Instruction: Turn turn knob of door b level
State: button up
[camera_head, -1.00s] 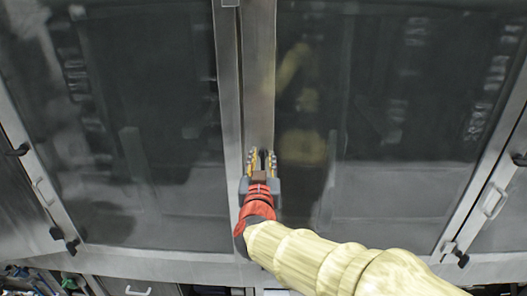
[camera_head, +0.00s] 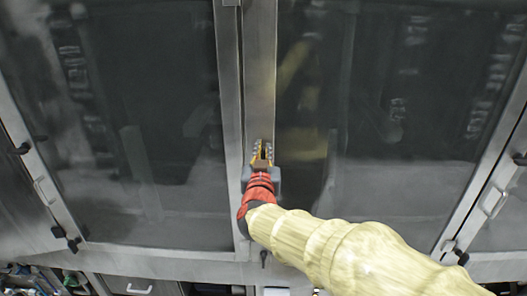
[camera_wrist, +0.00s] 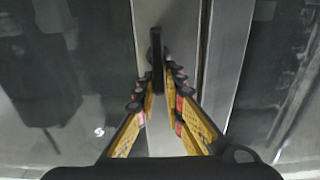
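A black turn knob (camera_wrist: 157,55) stands out from the metal frame between two large glazed doors in the wrist view, long and upright in the picture. My gripper (camera_wrist: 162,75) has its yellow fingers on either side of it, partly closed. The left fingertip is very near or touching the knob; a thin gap seems to show on the right. In the head view my gripper (camera_head: 263,146) points at the central frame, and its fingers mostly hide the knob. No label shows which door is door b.
Dark glass panels fill the left door (camera_head: 130,110) and right door (camera_head: 400,110). A small dark knob (camera_head: 263,258) shows below my wrist. Other black latches (camera_head: 462,258) and pale handles (camera_head: 492,200) sit near the outer edges. Clutter lies at lower left.

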grip_shut()
jog(key=shift+d+f+m+b, duration=0.2)
jog(key=shift+m+b, duration=0.5)
jog(key=shift+b, duration=0.25)
jog(key=shift+d+f+m+b, duration=0.4)
jog(key=shift+f+m+b, duration=0.1)
jog(key=shift+m+b, duration=2.25)
jog(key=shift+d+f+m+b, duration=0.4)
jog(key=shift+f+m+b, duration=0.15)
jog(key=shift+m+b, duration=2.2)
jog(key=shift+d+f+m+b, duration=0.4)
jog(key=shift+f+m+b, duration=0.1)
jog(key=shift+m+b, duration=2.25)
jog(key=shift+o, duration=1.7)
grip_release()
